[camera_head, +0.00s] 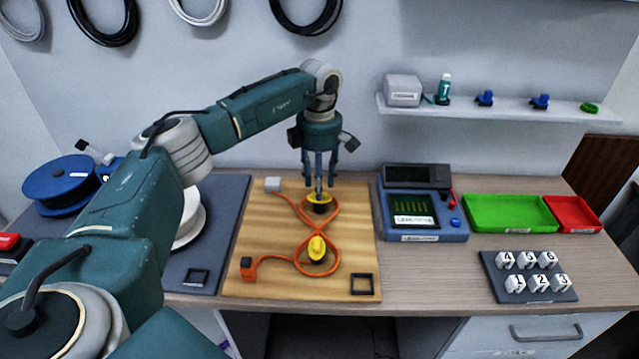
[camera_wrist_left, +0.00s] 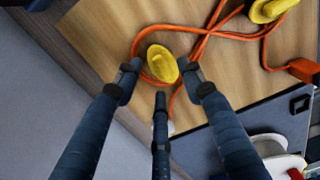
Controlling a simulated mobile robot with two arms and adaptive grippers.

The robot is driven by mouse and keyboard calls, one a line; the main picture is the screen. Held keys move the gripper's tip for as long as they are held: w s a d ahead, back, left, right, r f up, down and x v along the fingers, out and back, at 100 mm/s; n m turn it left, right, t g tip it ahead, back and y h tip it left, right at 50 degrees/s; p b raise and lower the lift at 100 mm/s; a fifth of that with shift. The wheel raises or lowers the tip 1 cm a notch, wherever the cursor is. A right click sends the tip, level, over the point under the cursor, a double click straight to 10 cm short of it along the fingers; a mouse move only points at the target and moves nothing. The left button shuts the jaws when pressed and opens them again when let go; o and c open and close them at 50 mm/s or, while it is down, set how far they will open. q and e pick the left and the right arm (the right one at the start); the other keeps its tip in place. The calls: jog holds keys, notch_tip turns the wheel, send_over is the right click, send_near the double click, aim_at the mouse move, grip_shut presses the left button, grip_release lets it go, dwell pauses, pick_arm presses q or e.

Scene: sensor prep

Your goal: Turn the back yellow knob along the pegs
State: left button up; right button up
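The back yellow knob (camera_head: 313,198) stands on the wooden board (camera_head: 352,270), inside the far loop of an orange cable (camera_head: 336,222). It seems to lie crosswise, while the front yellow knob (camera_head: 317,246) points toward the board's front edge. My left gripper (camera_head: 319,184) points down right over the back knob, and its fingers partly cover it. In the left wrist view the back knob (camera_wrist_left: 162,64) shows between the spread fingers of the left gripper (camera_wrist_left: 160,82); whether they touch it is not clear. The front knob (camera_wrist_left: 266,10) is at the upper right. My right gripper is not in view.
A blue tester (camera_head: 425,222) stands right of the board, with green (camera_head: 508,232) and red (camera_head: 573,228) trays beyond. A block of numbered clips (camera_head: 530,278) sits front right. A cable plug (camera_head: 273,184) and an orange connector (camera_head: 248,268) lie on the board.

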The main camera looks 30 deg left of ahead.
pick_arm(q)
jog(key=shift+f, duration=0.8)
grip_shut()
jog(key=shift+n, duration=0.3)
jog(key=n+p, duration=0.1)
jog(key=n, duration=0.2)
jog(key=shift+r+n, duration=0.1)
jog(key=shift+n, duration=0.3)
jog(key=n, duration=0.4)
jog(key=shift+s+a+p, duration=0.1)
jog(key=shift+p, duration=0.25)
jog(key=n+p, duration=0.1)
jog(key=n, duration=0.4)
jog(key=shift+s+n, duration=0.1)
jog(key=shift+n, duration=0.3)
jog(key=shift+n+p, duration=0.3)
jog(key=shift+n, duration=1.5)
